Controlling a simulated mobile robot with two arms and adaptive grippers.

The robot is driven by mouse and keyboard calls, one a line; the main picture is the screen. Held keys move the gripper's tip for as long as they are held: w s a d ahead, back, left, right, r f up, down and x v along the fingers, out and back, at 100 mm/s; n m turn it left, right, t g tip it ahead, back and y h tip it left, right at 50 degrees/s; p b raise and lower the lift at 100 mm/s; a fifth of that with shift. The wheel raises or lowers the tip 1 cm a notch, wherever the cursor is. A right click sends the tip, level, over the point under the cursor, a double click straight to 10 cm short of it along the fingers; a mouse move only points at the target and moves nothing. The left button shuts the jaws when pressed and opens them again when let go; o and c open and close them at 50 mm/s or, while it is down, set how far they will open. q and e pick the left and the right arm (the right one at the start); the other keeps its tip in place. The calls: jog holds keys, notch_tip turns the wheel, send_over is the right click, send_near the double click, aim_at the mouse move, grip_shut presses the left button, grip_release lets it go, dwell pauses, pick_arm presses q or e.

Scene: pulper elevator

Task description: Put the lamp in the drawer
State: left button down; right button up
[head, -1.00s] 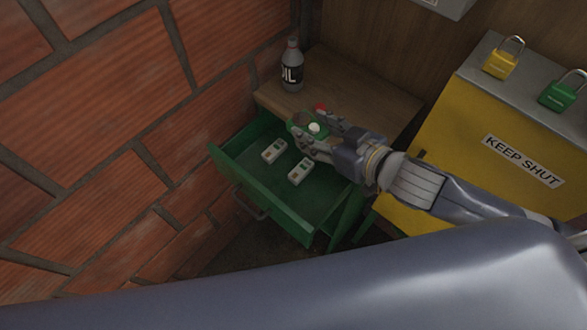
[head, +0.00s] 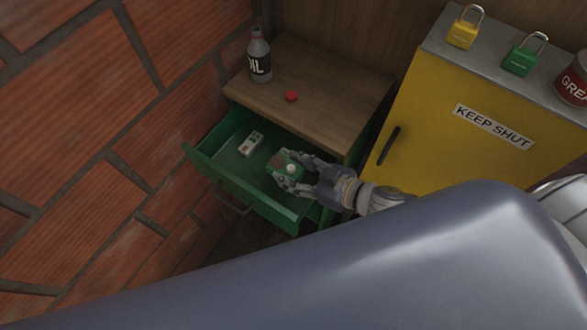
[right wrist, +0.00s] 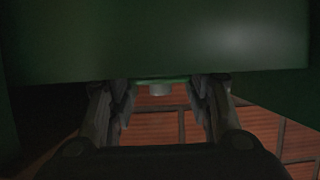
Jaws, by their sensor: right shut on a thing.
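The lamp (head: 284,159) looks like a small green block with a white knob on it. My right gripper (head: 289,177) is shut on it and holds it over the front right part of the open green drawer (head: 207,157). I cannot tell whether the lamp touches the drawer floor. In the right wrist view, the fingers of my right gripper (right wrist: 160,100) stand either side of a thin green edge with a pale knob (right wrist: 160,89). My left gripper is not in view.
A white device (head: 251,143) lies in the drawer's back left. A yellow cabinet (head: 440,150) stands right, a brick wall (head: 90,110) left.

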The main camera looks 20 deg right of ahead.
aim_at(295, 173)
jog(key=shift+f, duration=0.15)
jog(key=shift+f+b, duration=0.3)
jog(key=shift+f, duration=0.2)
jog(key=o, duration=1.2)
jog(key=shift+r+p, duration=0.35)
jog(key=shift+r, duration=0.2)
jog(key=shift+s+d, duration=0.2)
jog(key=shift+s, duration=0.05)
jog(key=b+v, duration=0.1)
jog(key=v, duration=0.3)
jog(key=shift+s+d+r, duration=0.1)
jog(key=shift+s, duration=0.1)
jog(key=shift+v, duration=1.25)
